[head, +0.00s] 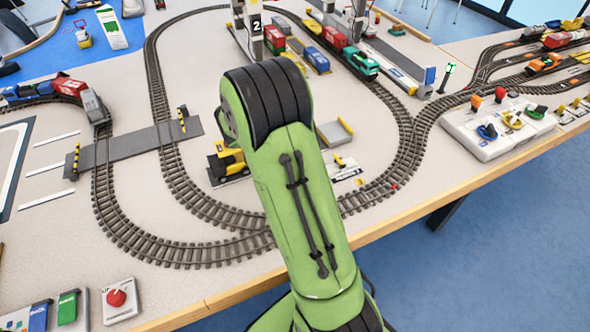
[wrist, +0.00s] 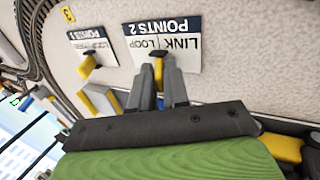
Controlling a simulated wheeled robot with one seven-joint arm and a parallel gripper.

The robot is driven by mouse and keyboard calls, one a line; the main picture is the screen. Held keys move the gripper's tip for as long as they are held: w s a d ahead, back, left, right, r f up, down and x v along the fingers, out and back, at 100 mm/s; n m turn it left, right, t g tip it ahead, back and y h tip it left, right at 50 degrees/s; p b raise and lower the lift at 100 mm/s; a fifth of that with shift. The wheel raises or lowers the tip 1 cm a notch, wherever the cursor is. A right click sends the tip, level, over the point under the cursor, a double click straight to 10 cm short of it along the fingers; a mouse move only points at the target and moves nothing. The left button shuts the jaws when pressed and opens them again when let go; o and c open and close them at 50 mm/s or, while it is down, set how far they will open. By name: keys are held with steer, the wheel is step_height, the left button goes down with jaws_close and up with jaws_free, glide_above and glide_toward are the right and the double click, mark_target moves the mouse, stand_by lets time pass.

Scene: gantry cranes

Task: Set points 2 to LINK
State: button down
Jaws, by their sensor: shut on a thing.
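The points 2 plate (wrist: 186,62) is upside down in the wrist view, with LINK on the picture's right and LOOP on its left. Its small yellow lever (wrist: 158,69) stands by the plate's middle, near the line between the two words. My gripper (wrist: 159,76) is shut on this lever, one grey finger on each side. I cannot tell which word the lever leans to. In the head view my green arm hides the gripper, the lever and the plate.
The neighbouring points plate (wrist: 92,42) with its own lever is close on the left in the wrist view; it also shows in the head view (head: 347,171). Track curves close by. A yellow vehicle (head: 228,162) stands left of my arm. Gantry cranes (head: 255,35) stand behind.

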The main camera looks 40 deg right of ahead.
steer(key=shift+a+f+h, duration=0.1)
steer(key=shift+a+h, duration=0.05)
steer(key=shift+h, duration=0.25)
steer(key=c, duration=1.2)
jaws_free()
steer(key=shift+w, duration=0.1)
steer(key=p+v, duration=0.6)
steer(key=v, duration=0.9)
steer(key=shift+w+r, duration=0.15)
steer(key=shift+r, duration=0.25)
steer(key=shift+a+f, duration=0.15)
